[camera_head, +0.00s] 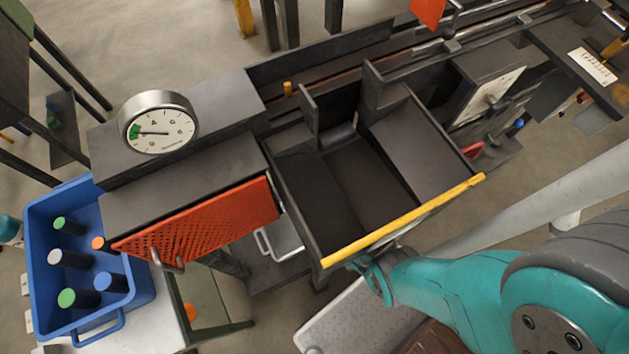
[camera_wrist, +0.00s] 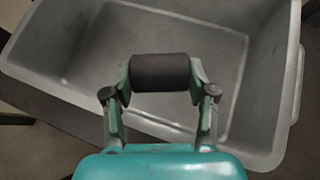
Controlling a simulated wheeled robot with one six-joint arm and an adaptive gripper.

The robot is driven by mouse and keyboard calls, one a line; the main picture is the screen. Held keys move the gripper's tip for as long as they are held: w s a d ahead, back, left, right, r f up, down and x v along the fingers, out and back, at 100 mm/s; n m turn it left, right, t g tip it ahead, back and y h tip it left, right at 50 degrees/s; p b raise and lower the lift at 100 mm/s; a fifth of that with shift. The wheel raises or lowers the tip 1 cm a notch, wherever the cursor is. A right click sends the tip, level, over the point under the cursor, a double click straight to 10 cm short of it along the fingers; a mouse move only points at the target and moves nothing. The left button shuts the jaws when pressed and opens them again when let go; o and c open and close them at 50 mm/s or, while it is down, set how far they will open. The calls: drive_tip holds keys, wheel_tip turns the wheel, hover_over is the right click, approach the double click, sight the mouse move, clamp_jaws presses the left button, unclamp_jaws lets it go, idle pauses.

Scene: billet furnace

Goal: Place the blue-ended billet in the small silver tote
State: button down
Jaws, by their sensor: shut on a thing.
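In the wrist view, my gripper (camera_wrist: 160,92) is shut on a dark cylindrical billet (camera_wrist: 160,72), gripped at both sides of the picture. The colour of its ends is hidden. Behind and below it is a grey-silver tote (camera_wrist: 285,75), open and empty where I can see inside. The billet appears over its interior; its height above the floor of the tote is unclear. In the head view, a small silver tote (camera_head: 284,238) shows partly under the machine. A billet with a blue end (camera_head: 110,283) stands in the blue crate. My gripper is hidden there behind the yellow-edged chute.
The blue crate (camera_head: 140,287) at left also holds green-ended, white-ended and orange-ended billets. An orange perforated door (camera_head: 205,220), a dial gauge (camera_head: 158,125) and the dark chute with a yellow edge (camera_head: 405,219) stand near my arm. A light grey tray (camera_head: 345,318) lies lower.

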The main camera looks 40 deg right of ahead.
drive_tip(key=c, duration=0.6)
unclamp_jaws()
drive_tip(key=shift+s+a+f, duration=0.2)
drive_tip(key=shift+s+f, duration=0.4)
drive_tip(key=shift+s, duration=0.3)
drive_tip(key=shift+c, duration=0.2)
drive_tip(key=shift+w+r, duration=0.3)
drive_tip(key=shift+r, duration=0.35)
drive_tip(key=v, duration=1.1)
drive_tip(key=shift+d+r, duration=0.2)
drive_tip(key=shift+r, duration=0.35)
drive_tip(key=shift+s, duration=0.15)
